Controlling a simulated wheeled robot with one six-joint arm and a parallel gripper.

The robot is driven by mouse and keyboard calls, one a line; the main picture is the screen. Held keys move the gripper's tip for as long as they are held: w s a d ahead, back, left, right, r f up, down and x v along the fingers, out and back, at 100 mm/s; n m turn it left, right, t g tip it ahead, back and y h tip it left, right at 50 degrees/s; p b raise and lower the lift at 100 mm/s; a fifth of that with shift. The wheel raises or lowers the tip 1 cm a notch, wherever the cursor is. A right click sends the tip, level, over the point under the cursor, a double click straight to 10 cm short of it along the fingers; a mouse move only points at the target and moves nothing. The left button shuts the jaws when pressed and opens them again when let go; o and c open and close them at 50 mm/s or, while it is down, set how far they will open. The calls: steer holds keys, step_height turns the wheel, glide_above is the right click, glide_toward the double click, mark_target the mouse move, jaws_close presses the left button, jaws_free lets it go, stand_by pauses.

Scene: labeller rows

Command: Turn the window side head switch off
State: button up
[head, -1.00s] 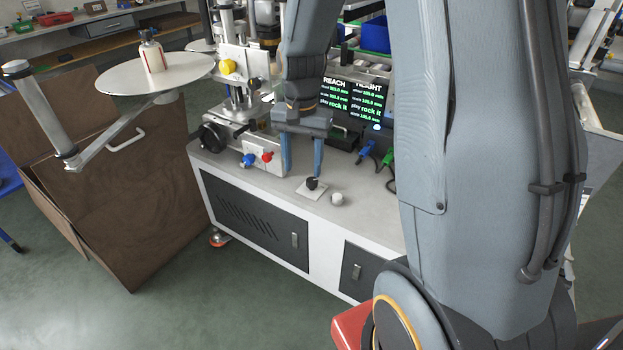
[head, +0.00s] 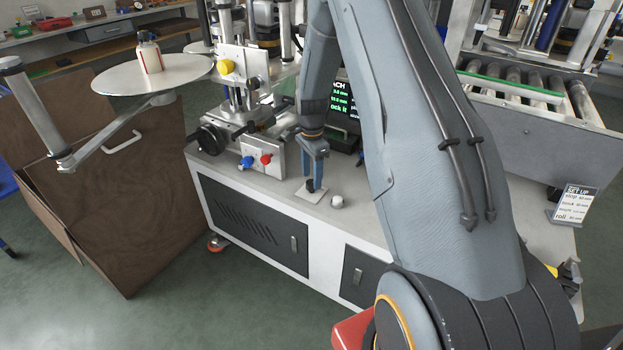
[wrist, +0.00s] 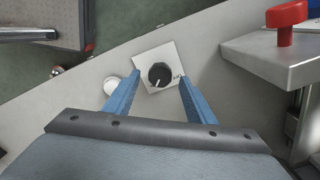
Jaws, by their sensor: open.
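A black rotary knob on a white square plate (head: 312,197) sits on the machine's grey top near its front edge. In the wrist view the knob (wrist: 160,75) shows a white pointer mark, pointing toward the lower left, and small unreadable lettering lies at its right. My gripper (head: 316,183) is over the plate in the head view, its fingers partly hiding the knob. In the wrist view my gripper's blue fingers (wrist: 157,90) are open, one on each side of the knob, with space between them and it.
A white round button (head: 337,202) is beside the plate. A blue knob (head: 247,162) and a red knob (head: 266,159) are on a bracket to the left; the red one also shows in the wrist view (wrist: 286,16). A black screen (head: 342,110) stands behind.

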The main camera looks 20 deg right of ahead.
steer(key=shift+f, duration=0.95)
steer(key=shift+c, duration=0.4)
steer(key=c, duration=1)
steer(key=shift+o, duration=0.2)
